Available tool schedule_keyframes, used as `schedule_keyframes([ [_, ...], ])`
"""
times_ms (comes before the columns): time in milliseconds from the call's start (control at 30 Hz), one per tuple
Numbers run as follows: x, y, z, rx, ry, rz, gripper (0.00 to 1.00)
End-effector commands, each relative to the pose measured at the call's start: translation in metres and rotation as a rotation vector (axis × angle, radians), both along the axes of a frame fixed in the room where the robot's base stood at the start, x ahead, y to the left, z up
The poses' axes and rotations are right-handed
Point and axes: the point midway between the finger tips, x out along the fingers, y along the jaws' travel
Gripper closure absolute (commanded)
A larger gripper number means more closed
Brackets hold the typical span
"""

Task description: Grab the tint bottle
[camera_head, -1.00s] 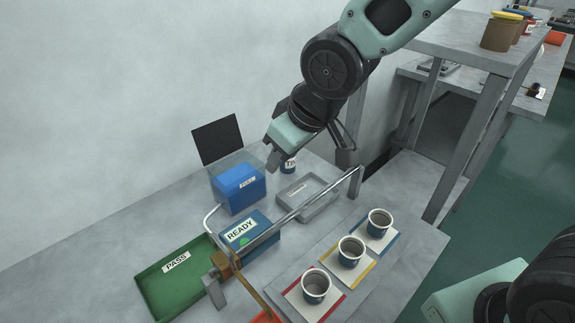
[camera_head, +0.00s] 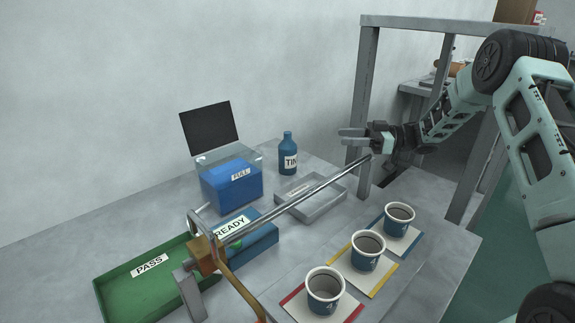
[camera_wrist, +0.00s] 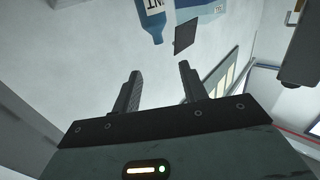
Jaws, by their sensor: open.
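The tint bottle (camera_head: 288,155) is blue with a white label reading "TIN". It stands upright on the grey table, right of the blue FULL box and behind the grey tray. My gripper (camera_head: 352,137) is to the right of the bottle, apart from it, with its fingers pointing left toward it. The jaws are open and empty. In the wrist view the bottle (camera_wrist: 152,18) shows at the top edge, beyond my open fingers (camera_wrist: 160,78), and is partly cut off.
A metal rail (camera_head: 290,202) crosses in front of the grey tray (camera_head: 322,208). The blue FULL box (camera_head: 230,188), a READY box (camera_head: 262,243) and a green PASS tray (camera_head: 125,290) stand left. Three cups, one being the near cup (camera_head: 325,292), sit on coloured cards. A grey frame post (camera_head: 366,85) rises behind my gripper.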

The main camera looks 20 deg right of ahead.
Motion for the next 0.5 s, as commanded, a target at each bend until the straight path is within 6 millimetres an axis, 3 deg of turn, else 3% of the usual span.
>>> schedule_keyframes([
  [500,0.029,0.093,0.002,0.003,-0.002,0.007,0.57],
])
